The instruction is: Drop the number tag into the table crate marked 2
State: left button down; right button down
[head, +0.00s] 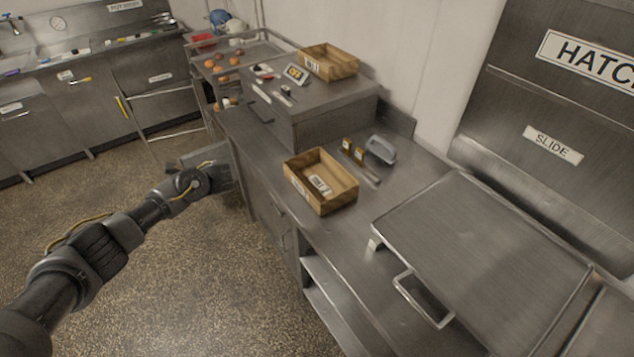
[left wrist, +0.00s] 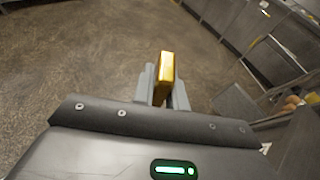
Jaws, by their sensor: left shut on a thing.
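A small gold, brass-like block, which looks like the number tag (left wrist: 167,66), stands between the fingertips of my left gripper (left wrist: 163,90) in the left wrist view. That gripper is shut on it. In the head view my left gripper (head: 222,168) is beside the counter's left edge, over the floor side, and the tag cannot be made out there. A wooden crate (head: 343,197) sits on the counter to the right of the gripper. A white label lies inside it and another is on its front; I cannot read either number. My right gripper is in neither view.
A second wooden crate (head: 336,68) stands on the raised steel cabinet (head: 340,105) behind. Two small yellow-brown tags (head: 347,145) and a grey-handled tool (head: 380,149) lie beyond the counter crate. A large steel lid (head: 480,255) with a handle covers the near right counter.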

pick_arm(q)
jog(key=shift+d, duration=0.15)
jog(key=w+d+m+t+h+b, duration=0.1)
jog(key=d+m+t+h+b, duration=0.3)
jog(key=d+m+t+b, duration=0.65)
jog(key=s+d+r+m+t+h+b, duration=0.1)
jog(key=s+d+r+m+h+b, duration=0.3)
jog(key=d+r+h, duration=0.5)
jog(key=s+m, duration=0.2)
jog(key=s, duration=0.1)
jog(key=shift+s+d+r+t, duration=0.2)
jog(key=shift+d+r+t, duration=0.1)
jog(key=shift+r+t, duration=0.05)
jog(key=shift+d, duration=0.1)
